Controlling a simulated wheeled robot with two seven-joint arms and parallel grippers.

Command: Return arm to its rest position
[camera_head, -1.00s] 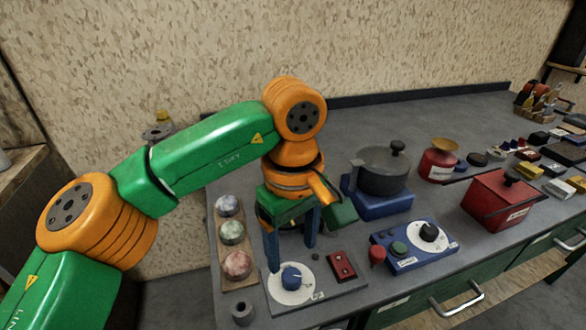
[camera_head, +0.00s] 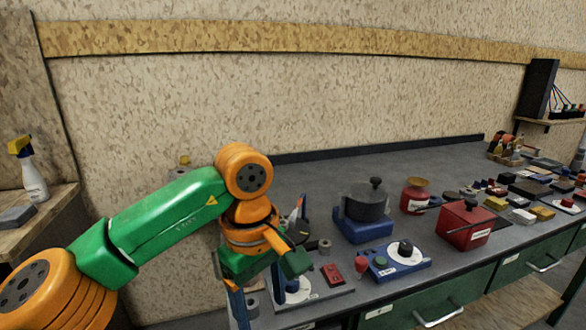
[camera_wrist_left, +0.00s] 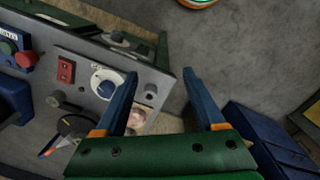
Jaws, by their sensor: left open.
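My left arm, green and orange, comes in from the left in the head view. Its gripper (camera_head: 258,298) has blue fingers spread apart with nothing between them. It hangs at the bench's near left end, beside a plate with a blue knob (camera_head: 293,285). In the left wrist view the open fingers (camera_wrist_left: 160,78) point past the bench edge towards the grey floor. The blue knob on its white dial (camera_wrist_left: 107,86) lies left of the fingers there. The wrist and fingers hide part of the bench's left end in the head view. My right gripper is not in view.
On the grey bench stand a dark pot (camera_head: 366,203) on a blue base, a blue control box (camera_head: 395,262) and a red lidded box (camera_head: 466,226). Several small items crowd the far right. A spray bottle (camera_head: 33,178) stands on a side table at left. Floor shows beyond the bench edge.

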